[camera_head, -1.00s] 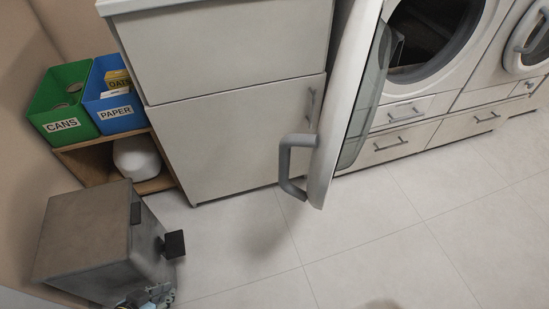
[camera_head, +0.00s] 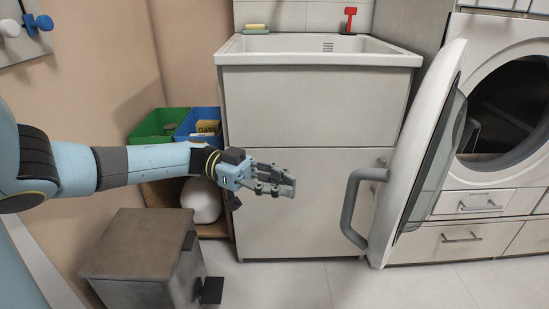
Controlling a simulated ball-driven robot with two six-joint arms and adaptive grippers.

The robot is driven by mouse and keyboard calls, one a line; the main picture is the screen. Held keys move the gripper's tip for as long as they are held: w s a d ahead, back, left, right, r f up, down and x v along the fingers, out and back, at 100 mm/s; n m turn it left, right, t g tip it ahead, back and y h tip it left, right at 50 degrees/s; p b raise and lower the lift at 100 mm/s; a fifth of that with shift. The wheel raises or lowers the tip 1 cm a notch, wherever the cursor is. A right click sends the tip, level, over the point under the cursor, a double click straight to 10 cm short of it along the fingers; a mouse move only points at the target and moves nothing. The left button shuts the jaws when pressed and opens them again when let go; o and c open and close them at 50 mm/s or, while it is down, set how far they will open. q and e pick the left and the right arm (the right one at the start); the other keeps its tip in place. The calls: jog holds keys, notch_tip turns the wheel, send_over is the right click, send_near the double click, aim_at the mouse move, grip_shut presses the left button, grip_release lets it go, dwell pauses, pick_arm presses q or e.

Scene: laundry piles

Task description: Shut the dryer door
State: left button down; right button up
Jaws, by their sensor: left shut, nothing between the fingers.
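The dryer door (camera_head: 421,150) stands wide open, swung out to the left of the dryer's round opening (camera_head: 503,108). Its grey handle (camera_head: 351,207) sticks out from the door's left side. The dryer (camera_head: 527,45) is white, and its drum looks dark inside. My left gripper (camera_head: 290,186) is shut and empty, in front of the sink cabinet and left of the door handle, apart from it in the picture. My right gripper is not in view.
A sink cabinet (camera_head: 275,104) stands behind my left gripper. A grey bin (camera_head: 140,252) with a black pedal stands at the lower left. Green (camera_head: 152,127) and blue (camera_head: 190,124) boxes sit on a wooden shelf. The tiled floor (camera_head: 335,285) below the handle is clear.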

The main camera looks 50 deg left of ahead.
pick_arm(q)
jog(key=x, duration=0.9)
